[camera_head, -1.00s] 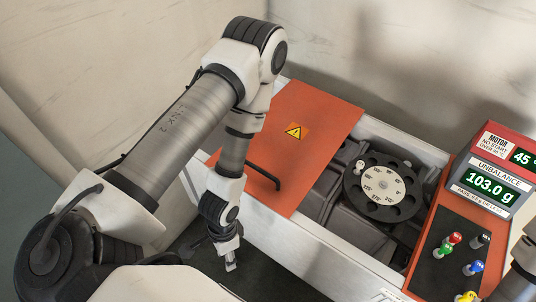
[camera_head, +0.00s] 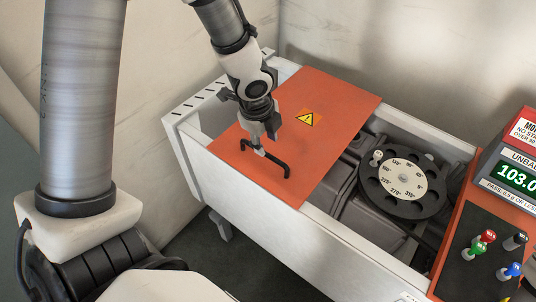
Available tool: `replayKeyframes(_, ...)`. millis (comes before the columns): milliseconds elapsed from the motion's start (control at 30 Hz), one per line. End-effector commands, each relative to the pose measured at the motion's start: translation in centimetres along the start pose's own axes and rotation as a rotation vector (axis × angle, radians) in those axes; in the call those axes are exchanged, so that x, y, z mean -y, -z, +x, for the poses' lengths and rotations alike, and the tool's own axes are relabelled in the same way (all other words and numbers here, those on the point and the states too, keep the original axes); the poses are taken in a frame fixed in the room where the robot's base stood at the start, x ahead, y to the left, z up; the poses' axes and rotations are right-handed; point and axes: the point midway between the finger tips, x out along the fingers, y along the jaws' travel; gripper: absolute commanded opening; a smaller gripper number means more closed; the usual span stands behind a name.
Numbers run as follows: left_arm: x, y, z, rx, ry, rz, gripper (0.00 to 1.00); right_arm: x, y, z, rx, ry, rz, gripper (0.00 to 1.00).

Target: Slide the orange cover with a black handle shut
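The orange cover (camera_head: 335,125) lies flat across the left and middle part of the white box, with a yellow warning sign on top. Its black handle (camera_head: 278,167) is a bent bar near the front left of the cover. The right part of the box is uncovered and shows a black rotor (camera_head: 404,183) with a white numbered dial. My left gripper (camera_head: 260,148) points down from above at the left end of the handle, very close to it. I cannot tell whether it touches the handle, or how far its fingers are apart. My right gripper is not in view.
The white box wall (camera_head: 270,222) runs along the front. A narrow gap shows left of the cover, inside the end wall (camera_head: 185,125). An orange panel (camera_head: 448,268) with coloured knobs and a display (camera_head: 517,175) stands at the right. A pale wall is behind.

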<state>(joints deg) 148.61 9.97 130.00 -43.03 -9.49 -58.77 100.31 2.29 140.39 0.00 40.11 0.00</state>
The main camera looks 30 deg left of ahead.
Motion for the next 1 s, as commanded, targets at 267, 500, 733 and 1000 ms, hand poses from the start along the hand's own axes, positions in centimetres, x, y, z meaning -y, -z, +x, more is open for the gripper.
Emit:
replayKeyframes(267, -0.1, 0.0, 5.4, 0.0, -0.002, -0.001, 0.39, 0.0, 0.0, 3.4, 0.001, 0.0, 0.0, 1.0)
replayKeyframes(500, -0.1, 0.0, 5.6, -0.001, -0.001, -0.002, 0.39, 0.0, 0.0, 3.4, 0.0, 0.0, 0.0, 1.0)
replayKeyframes(733, -0.1, 0.0, 5.6, -0.001, -0.002, -0.002, 0.0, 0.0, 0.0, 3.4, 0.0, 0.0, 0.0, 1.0)
replayKeyframes(1000, -0.1, 0.0, 5.6, -0.001, -0.002, -0.002, 0.0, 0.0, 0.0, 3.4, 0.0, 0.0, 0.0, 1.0)
